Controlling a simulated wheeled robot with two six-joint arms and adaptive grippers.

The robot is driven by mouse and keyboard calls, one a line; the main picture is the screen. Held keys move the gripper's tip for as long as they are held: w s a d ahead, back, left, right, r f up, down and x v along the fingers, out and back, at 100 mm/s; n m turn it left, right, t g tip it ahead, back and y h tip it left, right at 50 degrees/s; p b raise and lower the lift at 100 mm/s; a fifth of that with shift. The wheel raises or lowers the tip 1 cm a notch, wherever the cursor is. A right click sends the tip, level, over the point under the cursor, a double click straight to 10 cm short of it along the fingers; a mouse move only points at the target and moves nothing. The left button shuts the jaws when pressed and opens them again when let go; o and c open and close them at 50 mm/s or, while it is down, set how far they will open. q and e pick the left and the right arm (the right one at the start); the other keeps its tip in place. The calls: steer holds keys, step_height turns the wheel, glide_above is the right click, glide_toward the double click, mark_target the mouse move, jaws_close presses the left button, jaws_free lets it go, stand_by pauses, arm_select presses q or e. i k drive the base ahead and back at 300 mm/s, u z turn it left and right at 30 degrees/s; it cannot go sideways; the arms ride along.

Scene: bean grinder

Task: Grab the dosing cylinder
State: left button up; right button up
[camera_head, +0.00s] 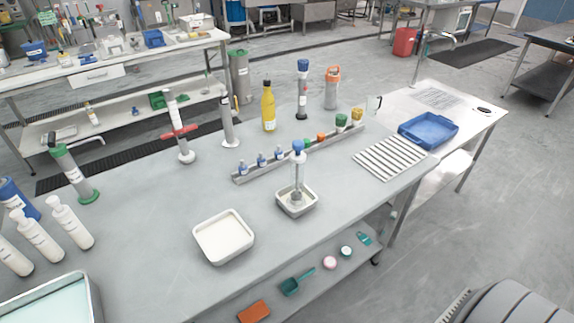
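A slim clear cylinder with a blue top (298,172) stands upright in a small white tray (312,203) near the middle of the steel table. It looks like a dosing cylinder, but I cannot read a label to confirm it. Other upright cylinders stand on the table: a pale one (228,120), a dark one with a blue top (302,95), a grey one with an orange top (332,90), and a grey one with green ends (72,172) at the left. Neither of my grippers is in view.
A narrow rack (243,179) with small bottles runs behind the small tray. A wide white tray (224,250) sits front-left of it, and a ribbed white tray (365,165) right. A yellow bottle (268,108) stands behind. The table has clear room left of centre.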

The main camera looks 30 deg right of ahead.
mark_target(296, 200)
steer(key=z, duration=1.05)
